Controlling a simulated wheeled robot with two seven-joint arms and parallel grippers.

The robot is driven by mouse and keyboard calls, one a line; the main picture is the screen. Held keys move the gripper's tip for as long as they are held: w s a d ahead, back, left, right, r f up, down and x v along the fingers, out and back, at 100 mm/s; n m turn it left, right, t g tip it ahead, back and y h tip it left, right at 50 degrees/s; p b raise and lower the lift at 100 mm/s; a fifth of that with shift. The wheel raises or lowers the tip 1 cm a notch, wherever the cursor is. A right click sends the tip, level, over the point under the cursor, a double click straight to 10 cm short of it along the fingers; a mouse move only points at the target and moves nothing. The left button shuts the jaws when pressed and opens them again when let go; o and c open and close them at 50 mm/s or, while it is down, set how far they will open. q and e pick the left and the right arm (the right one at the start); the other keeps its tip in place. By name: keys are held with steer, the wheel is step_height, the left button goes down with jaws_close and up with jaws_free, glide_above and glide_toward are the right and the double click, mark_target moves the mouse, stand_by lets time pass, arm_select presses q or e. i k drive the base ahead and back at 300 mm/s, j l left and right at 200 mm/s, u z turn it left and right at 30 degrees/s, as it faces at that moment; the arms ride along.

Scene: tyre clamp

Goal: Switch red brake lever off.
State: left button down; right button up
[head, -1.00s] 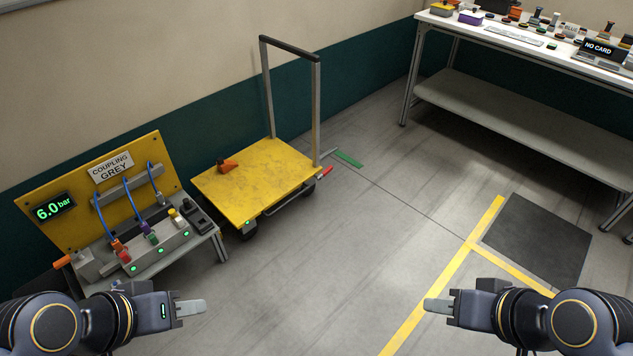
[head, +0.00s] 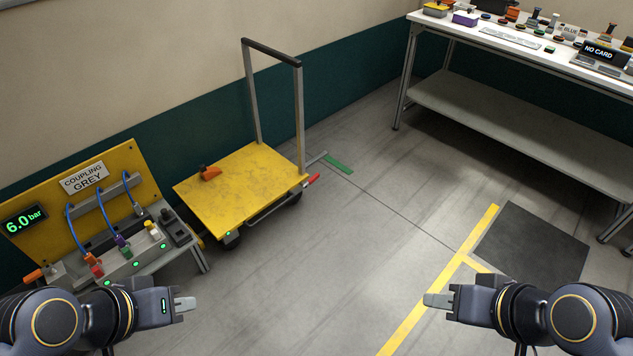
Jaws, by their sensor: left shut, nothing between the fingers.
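The red brake lever (head: 312,179) sticks out low at the right corner of the yellow flatbed cart (head: 240,188), beside the foot of its upright handle. My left gripper (head: 186,303) is at the lower left, shut and empty, well in front of the cart and apart from the lever. My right gripper (head: 436,299) is at the lower right, its fingers together with nothing visible in them, also far from the lever.
An orange-and-black object (head: 209,173) lies on the cart deck. A coupling stand (head: 122,160) with blue hoses is left of the cart. A white workbench (head: 468,33) stands at the back right. The floor right of the cart is clear, with a green strip (head: 338,163) and dark mat (head: 530,245).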

mark_target(315, 176)
steer(key=i+l+u, duration=0.15)
steer(key=i+l, duration=0.25)
steer(key=i+l+u, duration=0.1)
steer(key=i+l, duration=0.3)
steer(key=i+l+u, duration=0.15)
steer(key=i+l, duration=0.2)
steer(key=l, duration=0.15)
steer(key=i+l+u, duration=0.1)
steer(key=i+l, duration=0.25)
steer(key=l, duration=0.15)
steer(key=i+l+u, duration=0.15)
steer(key=i+l, duration=0.2)
steer(key=l, duration=0.2)
steer(key=i+l+u, duration=0.15)
steer(key=i+l, duration=0.15)
steer(key=l, duration=0.25)
steer(key=i+l+u, duration=0.1)
steer(key=i+l, duration=0.15)
steer(key=l, duration=0.35)
steer(key=i+l+u, duration=0.15)
steer(key=l, duration=0.5)
steer(key=i, duration=0.1)
